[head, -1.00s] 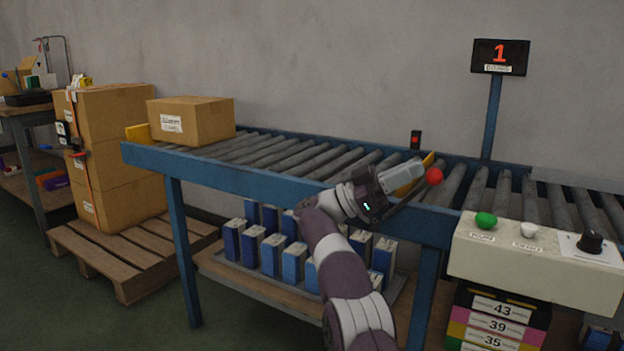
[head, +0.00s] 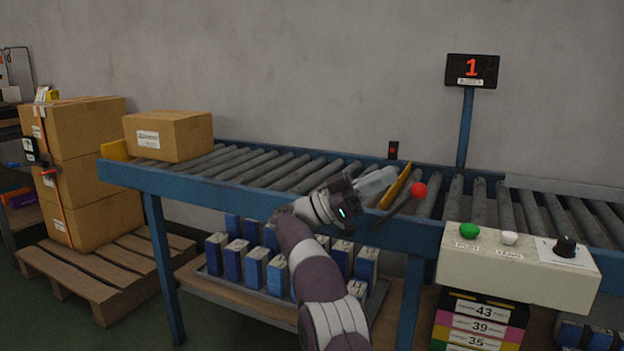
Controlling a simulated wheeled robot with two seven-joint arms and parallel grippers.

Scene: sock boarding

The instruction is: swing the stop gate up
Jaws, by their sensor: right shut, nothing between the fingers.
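The stop gate (head: 396,186) is a yellow plate standing across the rollers of the conveyor, near its middle. A dark lever with a red ball knob (head: 419,190) sticks out beside it over the front rail. My right gripper (head: 391,174) is shut and empty just left of the gate, above the rollers. Its fingertips are close to the yellow plate; I cannot tell whether they touch. My left gripper is not in view.
A cardboard box (head: 168,137) sits at the conveyor's left end. A control box (head: 518,266) with green, white and black knobs is at the front right. A display (head: 472,70) reads 1. Stacked boxes (head: 85,165) stand on a pallet (head: 110,270) at left. Blue cartons (head: 255,268) fill the lower shelf.

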